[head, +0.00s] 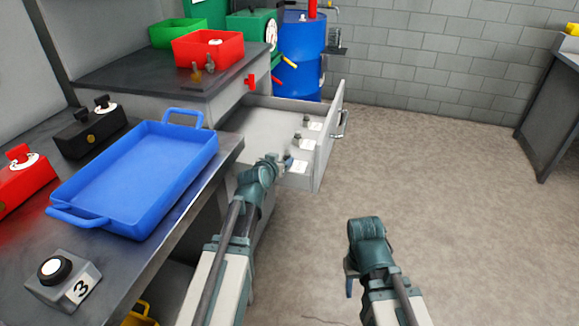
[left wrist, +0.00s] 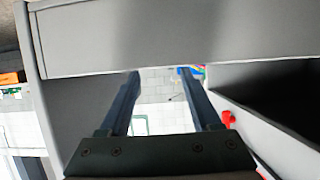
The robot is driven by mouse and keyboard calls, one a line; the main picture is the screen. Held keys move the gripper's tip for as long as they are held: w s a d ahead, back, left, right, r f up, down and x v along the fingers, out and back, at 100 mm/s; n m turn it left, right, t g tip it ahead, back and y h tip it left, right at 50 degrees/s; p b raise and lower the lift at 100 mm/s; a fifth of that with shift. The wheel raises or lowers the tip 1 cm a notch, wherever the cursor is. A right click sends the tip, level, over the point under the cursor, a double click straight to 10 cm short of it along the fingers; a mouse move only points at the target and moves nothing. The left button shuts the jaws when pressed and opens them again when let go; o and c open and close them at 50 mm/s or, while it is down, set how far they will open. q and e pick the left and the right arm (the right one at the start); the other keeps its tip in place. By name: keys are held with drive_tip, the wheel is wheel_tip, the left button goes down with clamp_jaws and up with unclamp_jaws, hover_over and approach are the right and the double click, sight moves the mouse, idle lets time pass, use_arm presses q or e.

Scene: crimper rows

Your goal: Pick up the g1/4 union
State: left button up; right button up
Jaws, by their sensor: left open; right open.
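An open grey drawer (head: 262,122) holds small dark metal fittings beside white cards. One fitting (head: 306,120) is at the back, and another fitting (head: 297,138) is nearer. The card lettering is too small to read, so I cannot tell which is the g1/4 union. My left gripper (head: 285,162) is over the near part of the drawer, beside the nearest white card (head: 299,167). It is open, and its two dark fingers stand apart with nothing visible between them in the left wrist view (left wrist: 160,92). My right gripper (head: 349,284) is open over the floor, away from the drawer, partly hidden by its wrist.
The drawer's raised front panel (head: 327,140) with a handle stands right of my left gripper. A blue tray (head: 135,183) lies on the left bench. A red bin (head: 207,50) and two small brassy fittings stand on the back counter. The floor (head: 440,190) at right is clear.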

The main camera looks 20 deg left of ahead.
sight(286, 155)
use_arm(q)
drive_tip(key=shift+x, duration=0.85)
drive_tip(key=shift+w+f+b, duration=0.35)
drive_tip(key=shift+w+b, duration=0.05)
drive_tip(key=shift+w, duration=0.05)
drive_tip(key=b+x, duration=0.1)
drive_tip(key=x, duration=0.3)
drive_tip(key=shift+a+f+b, duration=0.1)
drive_tip(key=shift+f+b, duration=0.1)
drive_tip(key=shift+b, duration=0.2)
drive_tip(key=shift+r, duration=0.1)
clamp_jaws()
